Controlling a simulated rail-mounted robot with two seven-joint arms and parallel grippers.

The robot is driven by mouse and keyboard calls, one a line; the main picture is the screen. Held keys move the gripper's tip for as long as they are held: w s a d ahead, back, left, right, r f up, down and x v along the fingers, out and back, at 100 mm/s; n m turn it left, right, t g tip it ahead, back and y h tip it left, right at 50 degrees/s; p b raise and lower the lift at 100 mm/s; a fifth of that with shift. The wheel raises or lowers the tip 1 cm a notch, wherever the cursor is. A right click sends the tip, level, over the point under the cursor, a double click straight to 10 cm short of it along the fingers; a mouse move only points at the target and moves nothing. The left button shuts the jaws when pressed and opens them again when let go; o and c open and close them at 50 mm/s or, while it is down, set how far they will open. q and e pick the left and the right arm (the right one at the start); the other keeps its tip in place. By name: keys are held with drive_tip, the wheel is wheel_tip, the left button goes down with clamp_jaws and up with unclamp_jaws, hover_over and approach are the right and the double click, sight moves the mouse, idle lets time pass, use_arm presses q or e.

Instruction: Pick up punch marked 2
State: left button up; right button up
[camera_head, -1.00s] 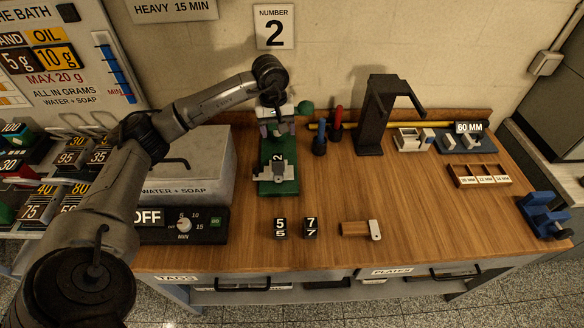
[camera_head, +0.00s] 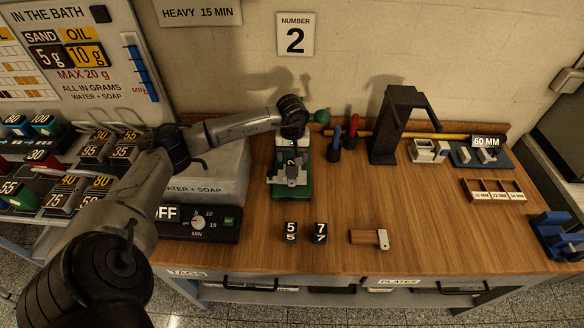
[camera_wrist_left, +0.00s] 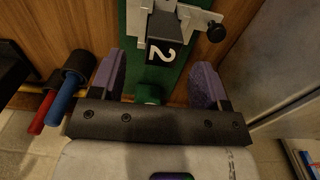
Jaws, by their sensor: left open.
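The punch marked 2 (camera_wrist_left: 163,54) is a dark block with a white 2. It sits in the metal holder of a green stamping fixture (camera_wrist_left: 148,88). In the head view the fixture (camera_head: 276,190) stands at the middle-left of the bench, and the gripper and arm partly cover its back. My left gripper (camera_wrist_left: 160,74) is open, with purple fingers spread either side of the green base. It is empty, just behind the punch and apart from it. In the head view my left gripper (camera_head: 291,140) is above the back of the fixture. My right gripper is not in view.
Punches marked 5 (camera_head: 291,231) and 7 (camera_head: 321,232) stand in front of the fixture, beside a wooden-handled tool (camera_head: 365,238). A grey box (camera_head: 215,172) is at left. Red and blue handled tools (camera_head: 334,146) and a black press (camera_head: 385,130) are to the right.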

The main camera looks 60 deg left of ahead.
sight(292, 162)
use_arm(q)
wheel_tip(292, 162, down, 3)
drive_tip(key=shift+s+f+p, duration=0.15)
drive_tip(key=shift+p, duration=0.65)
drive_tip(key=shift+f, duration=0.6)
drive_tip(key=c, duration=1.1)
drive_tip(key=shift+r, duration=0.1)
clamp_jaws()
drive_tip(key=shift+r, duration=0.1)
